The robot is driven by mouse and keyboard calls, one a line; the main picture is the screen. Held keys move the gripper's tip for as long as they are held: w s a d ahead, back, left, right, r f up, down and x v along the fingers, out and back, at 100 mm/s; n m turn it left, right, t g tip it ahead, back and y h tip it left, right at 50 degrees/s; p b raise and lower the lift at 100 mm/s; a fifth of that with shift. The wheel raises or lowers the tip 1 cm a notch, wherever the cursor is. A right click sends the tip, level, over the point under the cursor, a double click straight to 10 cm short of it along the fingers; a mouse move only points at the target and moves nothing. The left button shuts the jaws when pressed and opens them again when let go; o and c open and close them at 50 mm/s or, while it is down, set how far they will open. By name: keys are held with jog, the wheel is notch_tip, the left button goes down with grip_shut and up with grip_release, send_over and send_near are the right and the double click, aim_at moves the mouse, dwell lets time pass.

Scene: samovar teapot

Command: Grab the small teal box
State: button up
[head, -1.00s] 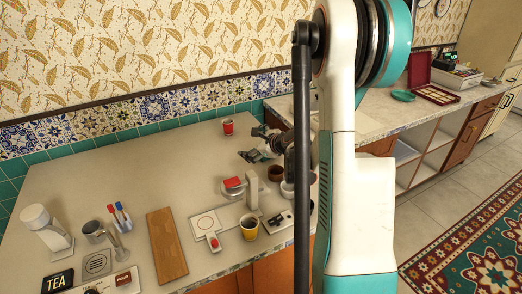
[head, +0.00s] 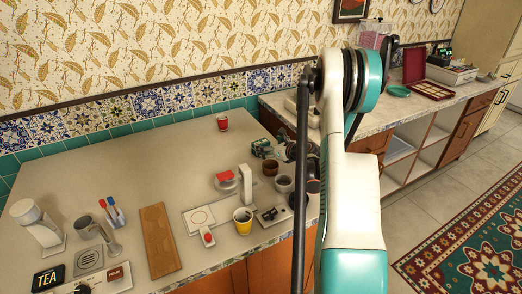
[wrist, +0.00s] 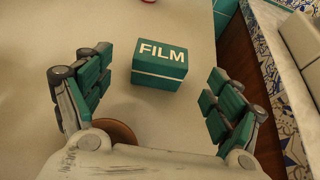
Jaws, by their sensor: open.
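The small teal box (wrist: 158,66) has a white lid band and the word FILM on it. It stands on the counter in the wrist view, ahead of and between the spread fingers. My gripper (wrist: 155,92) is open and empty, with teal finger pads on both sides and no visible contact with the box. In the head view the teal box (head: 263,148) stands near the counter's right end. My gripper (head: 290,151) is just right of it, partly hidden by my arm.
A brown round cup (head: 270,168) and a grey cup (head: 284,184) stand close in front of the box. A red cup (head: 222,122) stands farther back left. A yellow cup (head: 242,220) is nearer the front. Counter left of the box is clear.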

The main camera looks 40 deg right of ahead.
aim_at(264, 145)
jog(key=shift+f+b+x, duration=0.15)
jog(key=shift+b+x, duration=0.5)
jog(key=shift+x, duration=0.7)
jog(key=shift+f+b+x, duration=0.15)
jog(key=shift+b+x, duration=0.45)
jog(key=shift+x, duration=0.75)
jog(key=shift+s+d, duration=0.1)
jog(key=shift+s, duration=0.1)
jog(key=shift+c, duration=0.2)
jog(key=c, duration=1.1)
